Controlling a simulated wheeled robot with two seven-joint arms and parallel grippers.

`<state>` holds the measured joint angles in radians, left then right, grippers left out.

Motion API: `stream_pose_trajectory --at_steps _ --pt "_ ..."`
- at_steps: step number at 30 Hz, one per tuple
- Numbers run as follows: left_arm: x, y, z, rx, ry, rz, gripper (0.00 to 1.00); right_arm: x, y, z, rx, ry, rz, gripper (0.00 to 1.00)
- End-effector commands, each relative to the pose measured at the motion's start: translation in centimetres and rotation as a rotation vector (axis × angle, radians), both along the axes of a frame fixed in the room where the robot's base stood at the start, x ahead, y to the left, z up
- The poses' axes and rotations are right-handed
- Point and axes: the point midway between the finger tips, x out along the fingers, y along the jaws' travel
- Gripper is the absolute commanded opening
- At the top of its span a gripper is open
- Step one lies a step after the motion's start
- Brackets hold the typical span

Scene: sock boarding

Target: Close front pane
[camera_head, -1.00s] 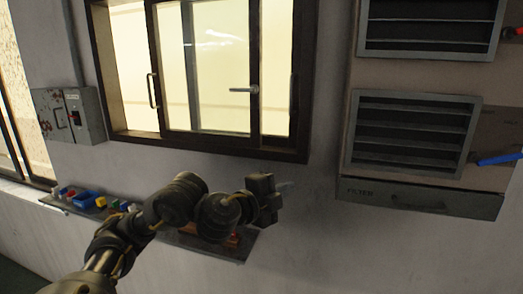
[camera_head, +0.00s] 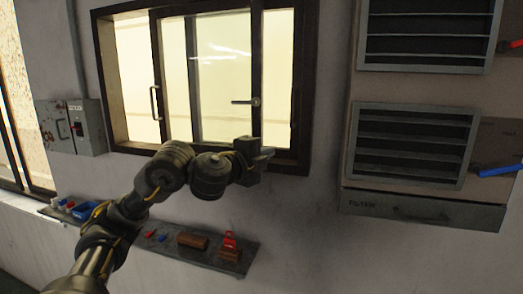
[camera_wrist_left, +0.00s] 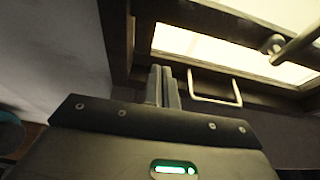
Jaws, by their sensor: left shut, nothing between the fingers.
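The window (camera_head: 300,60) has a dark frame and sliding panes over a bright yellowish background. The front pane (camera_head: 217,70) appears to be the middle one, with a dark stile (camera_head: 256,60) carrying a lever handle (camera_head: 243,101). A D-shaped handle (camera_head: 153,103) is on the left stile. My left gripper (camera_head: 266,153) is shut and empty, in front of the window's lower right rail and below the lever. In the left wrist view, its fingers (camera_wrist_left: 162,86) are together, left of a D-shaped handle (camera_wrist_left: 215,100); contact cannot be told. My right gripper is not in view.
A shelf (camera_head: 185,252) with small tools and coloured pieces runs below the window. A grey switch box (camera_head: 75,126) is on the left wall. Louvred vents (camera_head: 412,145) and a filter drawer (camera_head: 420,208) with a blue handle (camera_head: 500,170) nearby stand at right.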

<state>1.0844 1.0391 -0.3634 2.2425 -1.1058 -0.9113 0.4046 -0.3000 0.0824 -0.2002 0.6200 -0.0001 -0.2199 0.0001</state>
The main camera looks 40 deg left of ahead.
Motion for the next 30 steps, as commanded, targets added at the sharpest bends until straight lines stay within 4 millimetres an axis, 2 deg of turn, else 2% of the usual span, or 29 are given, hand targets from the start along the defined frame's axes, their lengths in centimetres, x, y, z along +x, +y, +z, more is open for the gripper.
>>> stream_pose_trajectory --at_steps 3,6,9,15,30 --pt "2.6 0.0 -0.1 -0.007 0.002 -0.001 0.0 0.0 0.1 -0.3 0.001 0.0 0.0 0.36" --pt "4.3 0.2 -0.1 -0.005 0.002 0.002 0.0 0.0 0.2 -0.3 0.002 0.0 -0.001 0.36" --pt "3.3 2.0 0.1 0.002 0.002 0.006 0.0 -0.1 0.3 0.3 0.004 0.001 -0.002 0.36" --pt "2.8 3.5 0.1 0.001 0.0 0.002 0.0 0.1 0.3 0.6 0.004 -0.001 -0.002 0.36" --pt "2.6 4.1 0.0 0.001 -0.002 0.003 0.0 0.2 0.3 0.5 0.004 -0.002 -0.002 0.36"
